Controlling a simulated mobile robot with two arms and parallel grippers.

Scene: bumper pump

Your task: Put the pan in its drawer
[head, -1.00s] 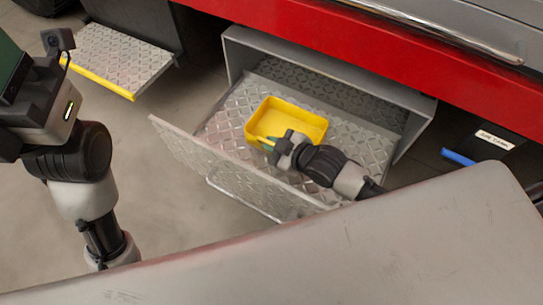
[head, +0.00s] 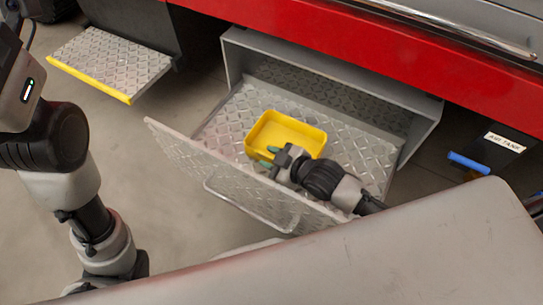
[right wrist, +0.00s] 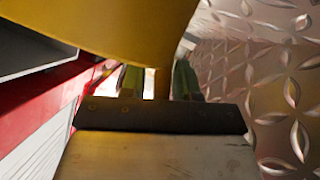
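The yellow pan (head: 284,133) is a shallow rectangular tray lying inside the open drawer, on the drawer's diamond-plate floor (head: 232,118). My right gripper (head: 268,157) is at the pan's near side, with its green-tipped fingers spread apart. In the right wrist view the pan (right wrist: 100,25) fills the top, and the two fingers (right wrist: 158,82) show a gap between them. I cannot tell whether a finger still touches the pan. My left arm is at the left edge of the head view, with its gripper out of frame.
The drawer's front panel (head: 185,155) leans outward, with a bar handle (head: 240,210). A red vehicle body (head: 330,45) is above the drawer. A yellow-edged step (head: 110,62) is at upper left. A blue lever (head: 468,162) sits by the air tank label at right.

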